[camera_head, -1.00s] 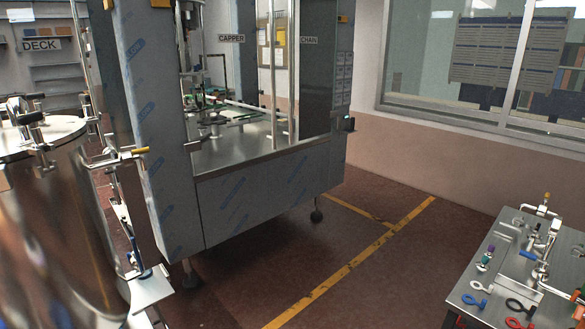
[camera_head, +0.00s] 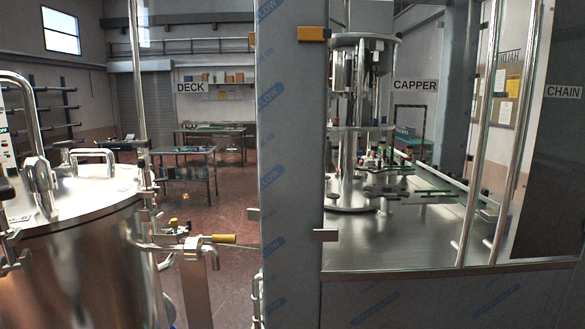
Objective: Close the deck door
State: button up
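A DECK label (camera_head: 190,87) shows at left centre, between an upright metal bar (camera_head: 137,80) and the film-wrapped column (camera_head: 288,170) of the filling machine. It seems to sit on a clear panel, the deck door, whose outline is hard to make out against the room behind. I cannot tell how far open the door stands. The column carries an orange block (camera_head: 312,34) near its top and a small metal block (camera_head: 326,235) lower down. My gripper is not in view.
A shiny steel tank (camera_head: 75,250) with pipes fills the lower left. A yellow-ended valve lever (camera_head: 220,238) sticks out beside it. At right are the CAPPER (camera_head: 415,85) and CHAIN (camera_head: 564,91) labels and upright bars (camera_head: 475,150). Tables (camera_head: 190,150) stand far back on red floor.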

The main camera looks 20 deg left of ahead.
aim_at(200, 87)
jog(key=i+u, duration=0.2)
jog(key=u, duration=0.2)
jog(key=i+u, duration=0.15)
jog(key=u, duration=0.3)
jog(key=i+l+u, duration=0.15)
jog(key=u, duration=0.25)
jog(key=i+l+u, duration=0.2)
jog(key=u, duration=0.2)
jog(key=i+l+u, duration=0.1)
jog(key=u, duration=0.35)
jog(key=i+l+u, duration=0.15)
jog(key=u, duration=0.35)
jog(key=i+l+u, duration=0.1)
jog(key=l+u, duration=0.2)
jog(key=u, duration=0.15)
